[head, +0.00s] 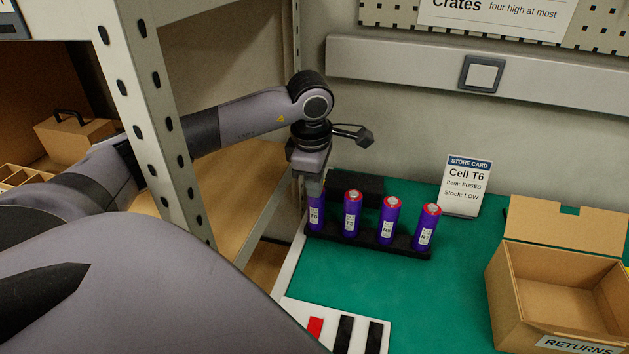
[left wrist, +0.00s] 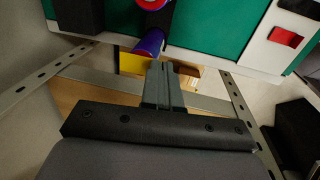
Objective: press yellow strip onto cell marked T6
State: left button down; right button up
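My left gripper (head: 313,183) points down over the leftmost purple cell (head: 316,213), whose label reads T6; the gripper hides this cell's top in the head view. In the left wrist view the gripper's fingers (left wrist: 163,70) are close together. A yellow strip (left wrist: 132,63) shows at their tips, beside a purple cell (left wrist: 151,42). The fingers appear shut on the strip, and part of it is hidden behind them. I cannot tell whether the strip touches the cell. The strip is not visible in the head view. My right gripper is not in view.
Three more purple cells with red tops, such as the rightmost (head: 427,227), stand in the black holder (head: 375,244). A store card (head: 465,187) reads Cell T6. A white card (head: 366,314) carries red and black strips. A cardboard box (head: 550,290) stands right. Shelf post (head: 160,120) at left.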

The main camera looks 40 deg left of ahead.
pick_arm(q)
jog(key=c, duration=1.3)
grip_release()
jog(key=r+p, duration=0.1)
jog(key=r, duration=0.1)
jog(key=r+p, duration=0.2)
jog(key=s+r+p, duration=0.1)
jog(key=r+p, duration=0.1)
jog(key=r, duration=0.1)
jog(key=shift+d, duration=0.25)
jog(key=shift+w, duration=0.1)
